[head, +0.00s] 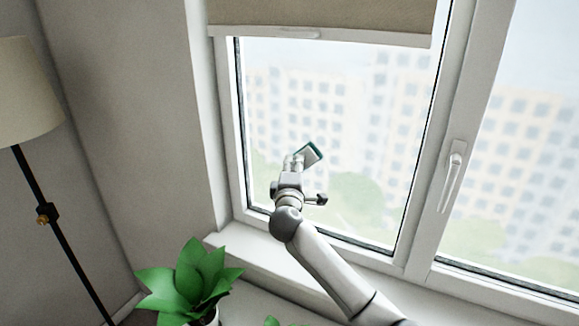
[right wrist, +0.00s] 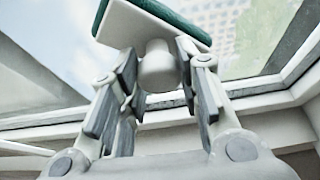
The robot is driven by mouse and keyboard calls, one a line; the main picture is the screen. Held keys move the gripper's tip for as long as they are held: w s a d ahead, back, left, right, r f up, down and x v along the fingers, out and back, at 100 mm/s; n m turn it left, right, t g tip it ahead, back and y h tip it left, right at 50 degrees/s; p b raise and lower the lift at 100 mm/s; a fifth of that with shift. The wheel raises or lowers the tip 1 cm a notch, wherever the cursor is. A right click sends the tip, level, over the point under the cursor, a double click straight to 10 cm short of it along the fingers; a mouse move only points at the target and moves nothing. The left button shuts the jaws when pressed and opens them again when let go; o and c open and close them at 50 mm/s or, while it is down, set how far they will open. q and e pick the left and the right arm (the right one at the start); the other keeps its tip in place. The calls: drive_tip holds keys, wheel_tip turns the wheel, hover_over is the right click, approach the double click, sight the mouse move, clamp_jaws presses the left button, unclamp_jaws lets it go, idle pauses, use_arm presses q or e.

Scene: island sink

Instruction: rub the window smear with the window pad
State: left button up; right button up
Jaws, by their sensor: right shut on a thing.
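The window pad (head: 311,153) is a small white plate with a dark green face, held tilted in front of the left window pane (head: 330,90). My right gripper (head: 298,162) is shut on the pad's knob. In the right wrist view, the pad (right wrist: 150,22) shows large at the top, and its pale round knob sits between the two fingers of the gripper (right wrist: 158,66). The green face points away from the gripper. I cannot tell whether the pad touches the glass. I cannot make out the smear clearly against the blurred buildings and trees. My left gripper is not in view.
A beige blind (head: 320,18) covers the top of the left pane. A window handle (head: 451,178) sits on the frame at the right. A green plant (head: 190,283) stands below left, and a floor lamp (head: 28,90) is at the far left. The sill (head: 262,262) runs beneath.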

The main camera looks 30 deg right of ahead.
drive_tip(key=shift+s+d+r+p, duration=0.1)
drive_tip(key=shift+s+d+p, duration=0.1)
drive_tip(key=shift+s+d, duration=0.35)
drive_tip(key=shift+s+d+r+p, duration=0.1)
drive_tip(key=shift+s+d+p, duration=0.15)
drive_tip(key=shift+s, duration=0.45)
drive_tip(key=shift+s+d+f+p, duration=0.1)
drive_tip(key=shift+s+d+p, duration=0.3)
drive_tip(key=shift+s, duration=0.25)
drive_tip(key=s+d, duration=0.1)
drive_tip(key=s, duration=0.2)
drive_tip(key=s+d, duration=0.1)
drive_tip(key=shift+s+d+p, duration=0.3)
drive_tip(key=shift+s+p, duration=0.05)
drive_tip(key=shift+a, duration=0.1)
drive_tip(key=shift+s+a, duration=0.5)
drive_tip(key=shift+a, duration=0.35)
drive_tip(key=shift+s+a, duration=0.45)
drive_tip(key=shift+a, duration=0.35)
drive_tip(key=shift+s+a, duration=0.5)
drive_tip(key=shift+a, duration=0.35)
drive_tip(key=shift+a+f, duration=0.1)
drive_tip(key=shift+a, duration=0.05)
